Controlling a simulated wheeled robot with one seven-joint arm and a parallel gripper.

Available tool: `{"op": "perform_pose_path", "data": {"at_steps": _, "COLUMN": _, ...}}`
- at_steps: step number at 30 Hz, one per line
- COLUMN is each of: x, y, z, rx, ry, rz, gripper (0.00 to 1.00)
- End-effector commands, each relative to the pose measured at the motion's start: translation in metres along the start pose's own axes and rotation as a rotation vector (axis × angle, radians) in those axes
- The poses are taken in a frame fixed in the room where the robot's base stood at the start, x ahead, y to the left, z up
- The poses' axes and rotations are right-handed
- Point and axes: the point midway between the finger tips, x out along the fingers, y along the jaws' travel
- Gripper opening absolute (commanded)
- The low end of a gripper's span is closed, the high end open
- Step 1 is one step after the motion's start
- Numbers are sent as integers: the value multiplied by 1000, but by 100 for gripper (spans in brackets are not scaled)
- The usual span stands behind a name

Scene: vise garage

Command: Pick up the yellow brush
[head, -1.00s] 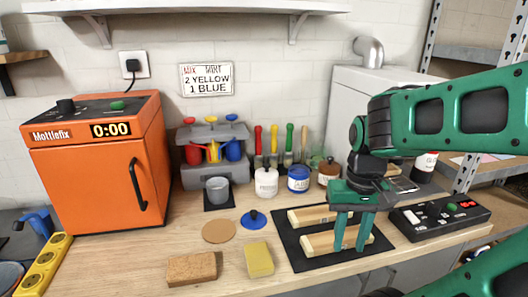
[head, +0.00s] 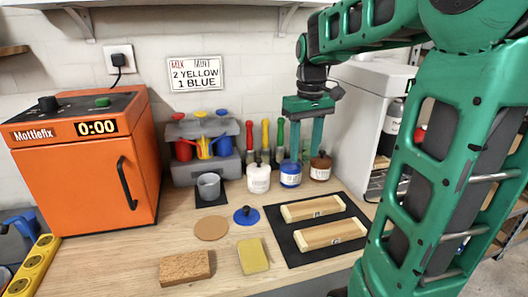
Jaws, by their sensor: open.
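The yellow brush (head: 265,136) stands upright at the back of the workbench by the wall, yellow handle up. Its lower end is partly hidden behind the white jar. It stands between a red brush (head: 250,136) and a green brush (head: 280,137). My gripper (head: 306,156) points down with its fingers apart and nothing visible between them. It is to the right of the yellow and green brushes, above the blue and brown jars in the picture. I cannot tell its exact depth relative to the brushes.
A white jar (head: 258,178), a blue jar (head: 291,174) and a brown jar (head: 320,167) stand in front of the brushes. A grey holder with colored containers (head: 202,129) is to the left. Wooden blocks (head: 332,234) lie on a black mat. An orange machine (head: 88,168) stands at left.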

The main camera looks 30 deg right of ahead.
Motion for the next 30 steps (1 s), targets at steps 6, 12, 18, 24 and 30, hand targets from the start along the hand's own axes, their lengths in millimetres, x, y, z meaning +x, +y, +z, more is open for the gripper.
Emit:
{"op": "perform_pose_path", "data": {"at_steps": 6, "x": -27, "y": 3, "z": -112, "rx": -245, "ry": 20, "rz": -16, "gripper": 41}}
{"op": "perform_pose_path", "data": {"at_steps": 12, "x": -39, "y": 9, "z": -197, "rx": -462, "ry": 51, "rz": -41, "gripper": 41}}
{"op": "perform_pose_path", "data": {"at_steps": 18, "x": -43, "y": 14, "z": -241, "rx": -589, "ry": 77, "rz": -57, "gripper": 41}}
{"op": "perform_pose_path", "data": {"at_steps": 24, "x": -41, "y": 18, "z": -255, "rx": -635, "ry": 87, "rz": -64, "gripper": 41}}
{"op": "perform_pose_path", "data": {"at_steps": 30, "x": -15, "y": 15, "z": -257, "rx": -638, "ry": 87, "rz": -65, "gripper": 41}}
